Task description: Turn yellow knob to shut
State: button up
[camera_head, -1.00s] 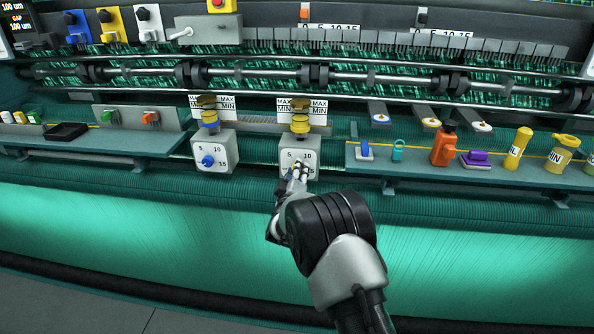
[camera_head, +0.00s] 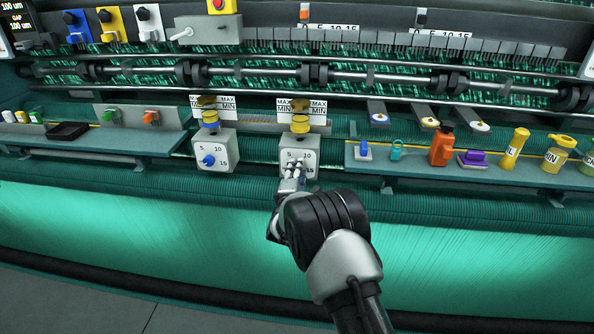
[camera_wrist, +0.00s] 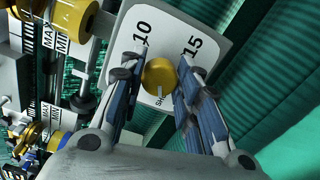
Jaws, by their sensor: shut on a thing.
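The yellow knob (camera_wrist: 160,77) sits on a white dial plate (camera_wrist: 133,38) marked 10 and 15, with lettering starting "SH" beside the knob. My gripper (camera_wrist: 157,82) has one finger on each side of the knob and is shut on it. A short pale mark shows at the knob's edge near the "SH" lettering; I cannot tell for certain whether it is the pointer. In the head view my gripper (camera_head: 297,168) covers the knob at the front of its white box (camera_head: 299,155).
A similar white box with a blue knob (camera_head: 209,161) stands to the left. To the right a shelf (camera_head: 400,172) carries an orange bottle (camera_head: 442,147), a purple item (camera_head: 473,158) and yellow containers. A black tray (camera_head: 68,131) lies on the left shelf. Green netting hangs below.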

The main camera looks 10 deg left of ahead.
jog(key=shift+r+n, duration=0.1)
jog(key=shift+n, duration=0.3)
jog(key=o, duration=1.1)
jog(key=s, duration=1.2)
jog(key=shift+a, duration=0.15)
